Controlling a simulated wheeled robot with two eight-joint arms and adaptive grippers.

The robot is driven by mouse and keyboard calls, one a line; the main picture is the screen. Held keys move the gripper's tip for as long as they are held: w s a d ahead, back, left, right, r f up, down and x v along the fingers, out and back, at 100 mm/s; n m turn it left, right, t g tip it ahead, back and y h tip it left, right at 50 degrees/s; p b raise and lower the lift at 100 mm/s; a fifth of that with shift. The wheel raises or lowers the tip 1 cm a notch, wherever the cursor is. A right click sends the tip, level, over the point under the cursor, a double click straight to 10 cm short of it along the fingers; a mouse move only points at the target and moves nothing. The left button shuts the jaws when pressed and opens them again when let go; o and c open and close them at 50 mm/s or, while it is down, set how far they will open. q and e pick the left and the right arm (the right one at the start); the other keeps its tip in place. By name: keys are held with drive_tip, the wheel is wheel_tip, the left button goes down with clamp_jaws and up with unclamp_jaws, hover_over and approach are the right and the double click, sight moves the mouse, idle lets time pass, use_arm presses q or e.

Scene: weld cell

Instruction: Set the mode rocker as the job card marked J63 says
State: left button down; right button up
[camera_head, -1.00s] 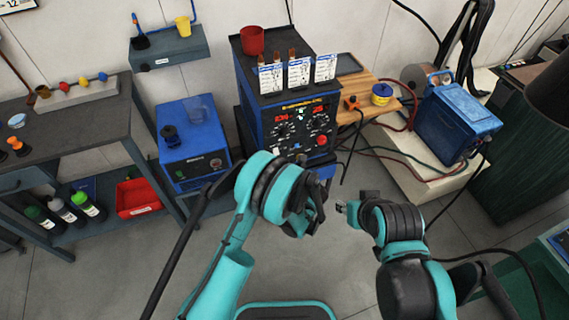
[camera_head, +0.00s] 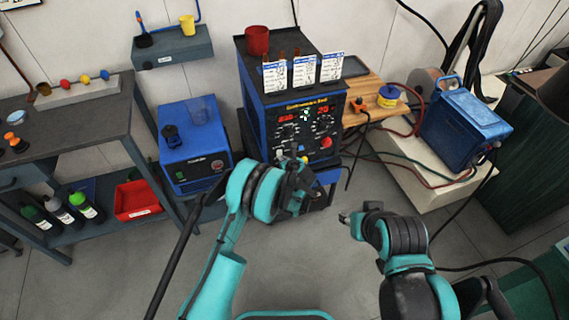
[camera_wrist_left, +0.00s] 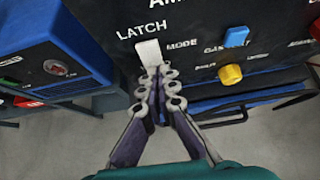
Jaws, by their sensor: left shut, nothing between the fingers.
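The blue welder (camera_head: 262,118) has a black front panel with red displays and knobs. The white mode rocker (camera_wrist_left: 149,52) is on that panel in the left wrist view, with "LATCH" above it and "MODE" to its right. My left gripper (camera_wrist_left: 158,82) is shut and empty, its tips at the rocker's lower edge; I cannot tell whether they touch. It also shows in the head view (camera_head: 290,178), low before the panel. Three job cards (camera_head: 304,70) stand on the welder; their markings are too small to read. My right gripper (camera_head: 346,218) hangs over the floor, its jaws unclear.
A blue switch (camera_wrist_left: 236,36) and a yellow knob (camera_wrist_left: 230,74) sit right of the rocker. A blue box unit (camera_head: 193,145) stands left of the welder. A wooden board (camera_head: 368,85) and a blue case (camera_head: 465,122) with cables are at the right.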

use_arm(q)
drive_tip(key=shift+w+a+f, duration=0.15)
drive_tip(key=shift+w+f, duration=0.25)
use_arm(e)
drive_tip(key=shift+s, duration=0.1)
use_arm(q)
drive_tip(key=shift+r, duration=0.1)
use_arm(e)
drive_tip(key=shift+r, duration=0.1)
